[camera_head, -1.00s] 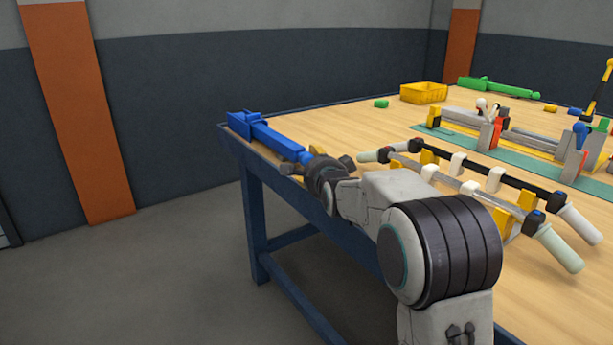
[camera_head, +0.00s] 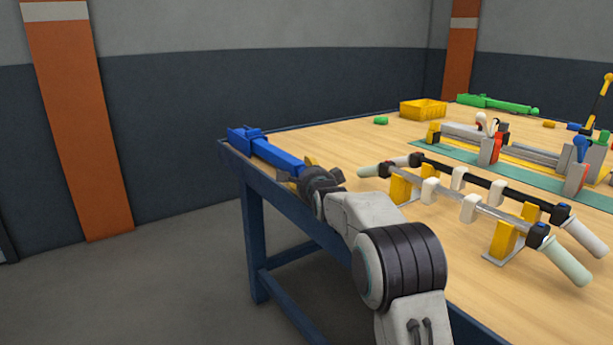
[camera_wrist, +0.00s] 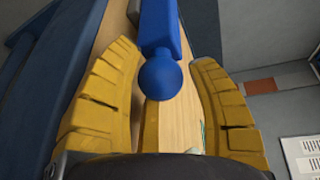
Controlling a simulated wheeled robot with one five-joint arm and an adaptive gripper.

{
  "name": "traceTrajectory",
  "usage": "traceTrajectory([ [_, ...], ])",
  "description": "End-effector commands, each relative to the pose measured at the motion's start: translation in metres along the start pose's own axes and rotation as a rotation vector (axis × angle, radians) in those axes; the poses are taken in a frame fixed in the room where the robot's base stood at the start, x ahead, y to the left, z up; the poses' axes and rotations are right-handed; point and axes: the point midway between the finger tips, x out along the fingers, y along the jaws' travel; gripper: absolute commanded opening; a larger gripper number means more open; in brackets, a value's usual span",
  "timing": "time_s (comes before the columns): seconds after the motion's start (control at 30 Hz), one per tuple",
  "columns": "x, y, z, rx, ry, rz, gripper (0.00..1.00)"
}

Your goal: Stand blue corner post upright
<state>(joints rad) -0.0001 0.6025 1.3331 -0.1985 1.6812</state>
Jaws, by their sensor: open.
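The blue corner post (camera_head: 277,156) lies flat along the left edge of the wooden table, its wider bracketed end at the far corner. In the wrist view the post (camera_wrist: 158,35) points toward me, with a round blue ball (camera_wrist: 165,76) at its near end. My gripper (camera_head: 300,170) is at the post's near end in the head view. In the wrist view its yellow fingers (camera_wrist: 167,70) are spread on either side of the ball, with a gap on both sides. The jaws are open and hold nothing.
A rack with black and grey bars (camera_head: 470,185) stands right of my arm. A green mat (camera_head: 510,172) with clamps, a yellow crate (camera_head: 423,109) and a green post (camera_head: 497,103) are farther back. Bare table (camera_head: 340,135) lies between post and crate.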

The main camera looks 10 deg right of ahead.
Motion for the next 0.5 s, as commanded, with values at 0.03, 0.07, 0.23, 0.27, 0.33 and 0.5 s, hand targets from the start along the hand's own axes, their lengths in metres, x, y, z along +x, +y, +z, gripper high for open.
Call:
traceTrajectory([
  [0.03, 0.0024, -0.0002, 0.0, 0.0, 0.0, -0.001, 0.53],
  [0.07, 0.0034, -0.0002, 0.0, 0.0, 0.0, -0.001, 0.53],
  [0.23, 0.007, 0.0002, 0.0, 0.0, 0.0, 0.0, 0.53],
  [0.27, 0.0072, 0.0002, 0.0, 0.0, 0.0, 0.0, 0.53],
  [0.33, 0.0074, 0.0002, 0.0, 0.0, 0.0, 0.0, 0.53],
  [0.5, 0.0073, 0.0001, 0.0, 0.0, 0.0, 0.0, 0.53],
])
